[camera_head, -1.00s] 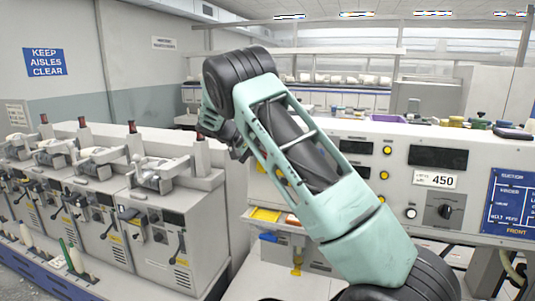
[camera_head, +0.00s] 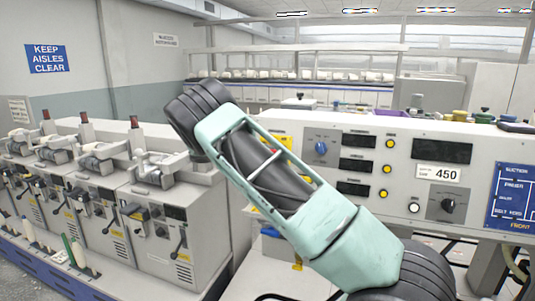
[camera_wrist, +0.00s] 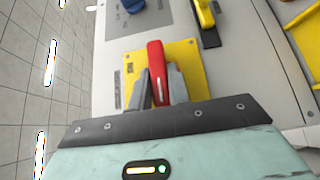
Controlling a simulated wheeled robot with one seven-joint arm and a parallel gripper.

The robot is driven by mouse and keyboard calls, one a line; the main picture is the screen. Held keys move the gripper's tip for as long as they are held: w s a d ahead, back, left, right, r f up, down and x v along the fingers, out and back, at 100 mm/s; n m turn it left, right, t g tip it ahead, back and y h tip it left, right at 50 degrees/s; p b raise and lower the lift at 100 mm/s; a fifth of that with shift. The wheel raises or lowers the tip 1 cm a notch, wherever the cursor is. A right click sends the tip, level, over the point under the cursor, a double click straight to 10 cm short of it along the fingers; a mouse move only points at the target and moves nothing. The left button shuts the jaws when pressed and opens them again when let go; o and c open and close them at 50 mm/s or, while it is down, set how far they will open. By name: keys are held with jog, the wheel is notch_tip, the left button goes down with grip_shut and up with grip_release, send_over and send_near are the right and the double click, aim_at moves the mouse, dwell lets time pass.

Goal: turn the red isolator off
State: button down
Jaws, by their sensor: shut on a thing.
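The red isolator handle (camera_wrist: 157,72) stands out from a yellow plate (camera_wrist: 190,62) on the grey panel in the wrist view. My gripper (camera_wrist: 161,88) has one finger on each side of the handle and is shut on it. The far end of the handle shows above the fingertips. In the head view a strip of the yellow plate (camera_head: 284,141) shows above my arm.
A blue knob (camera_head: 321,148) sits on the panel right of the yellow plate. A black rotary knob (camera_head: 448,205) is farther right. A yellow-handled lever (camera_wrist: 205,20) is near the isolator in the wrist view. Grey machines (camera_head: 150,235) stand on the left.

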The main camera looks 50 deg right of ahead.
dwell(0.4)
jog(key=c, duration=1.3)
grip_release()
jog(key=shift+w+a, duration=0.1)
jog(key=shift+w+a+b, duration=0.15)
jog(key=shift+a+b, duration=0.15)
jog(key=b+v, duration=0.4)
jog(key=v, duration=1.2)
jog(key=shift+w+a+b, duration=0.15)
jog(key=shift+a+b, duration=0.1)
jog(key=shift+b, duration=0.1)
